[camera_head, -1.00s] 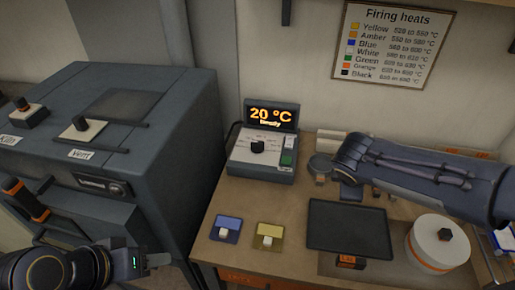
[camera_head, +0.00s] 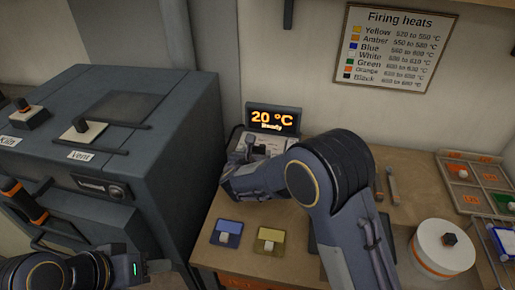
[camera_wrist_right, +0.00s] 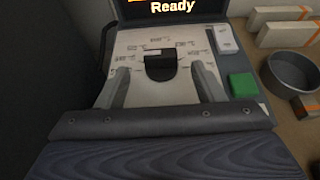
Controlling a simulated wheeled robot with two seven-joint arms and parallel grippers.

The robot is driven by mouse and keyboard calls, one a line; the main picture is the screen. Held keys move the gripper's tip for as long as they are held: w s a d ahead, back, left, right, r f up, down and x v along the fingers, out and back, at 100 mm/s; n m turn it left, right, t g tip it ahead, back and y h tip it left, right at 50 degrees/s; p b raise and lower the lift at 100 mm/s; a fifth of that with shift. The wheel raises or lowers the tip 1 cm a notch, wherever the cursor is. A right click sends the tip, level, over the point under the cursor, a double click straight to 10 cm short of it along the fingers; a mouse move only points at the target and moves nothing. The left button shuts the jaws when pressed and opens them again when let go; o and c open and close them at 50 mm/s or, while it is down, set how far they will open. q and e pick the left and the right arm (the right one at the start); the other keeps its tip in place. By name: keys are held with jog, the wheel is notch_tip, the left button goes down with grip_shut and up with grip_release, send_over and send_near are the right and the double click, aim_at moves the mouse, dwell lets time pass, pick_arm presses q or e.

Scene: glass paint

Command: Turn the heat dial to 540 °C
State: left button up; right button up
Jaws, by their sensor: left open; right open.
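The heat controller shows "20 °C Ready" on its display (camera_head: 273,120). In the right wrist view its black heat dial (camera_wrist_right: 160,66) sits on a pale panel (camera_wrist_right: 133,42) with printed temperature marks too small to read. My right gripper (camera_wrist_right: 162,85) is open over the panel, one finger on each side of the dial, with gaps to both; it looks empty. In the head view the right gripper (camera_head: 243,158) and arm cover the dial. My left gripper (camera_head: 138,267) is open and empty at the lower left, in front of the kiln, away from the controller.
The dark kiln (camera_head: 130,95) with its Vent knob stands left. A green button (camera_wrist_right: 243,85) and white switch (camera_wrist_right: 222,40) lie right of the dial. Blue (camera_head: 227,233) and yellow (camera_head: 267,240) tiles lie on the bench in front. A round white pot (camera_head: 440,252) stands right.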

aim_at(257, 148)
jog(key=shift+p+x, duration=0.4)
jog(key=shift+x, duration=1.55)
jog(key=c, duration=1)
jog(key=shift+a+m+g+h+p, duration=0.15)
jog(key=shift+m+g+h, duration=0.1)
jog(key=shift+m+h, duration=0.4)
jog(key=shift+a+m+g+h+p, duration=0.15)
jog(key=shift+m+g+h, duration=0.1)
jog(key=shift+m+h, duration=0.35)
jog(key=shift+w+a+m+g+h, duration=0.1)
jog(key=shift+m+g+h, duration=0.4)
jog(key=shift+m+h, duration=0.4)
jog(key=shift+w+a+m+g+h, duration=0.1)
jog(key=shift+m+g+h, duration=0.4)
jog(key=shift+m+h, duration=0.35)
jog(key=shift+b, duration=0.3)
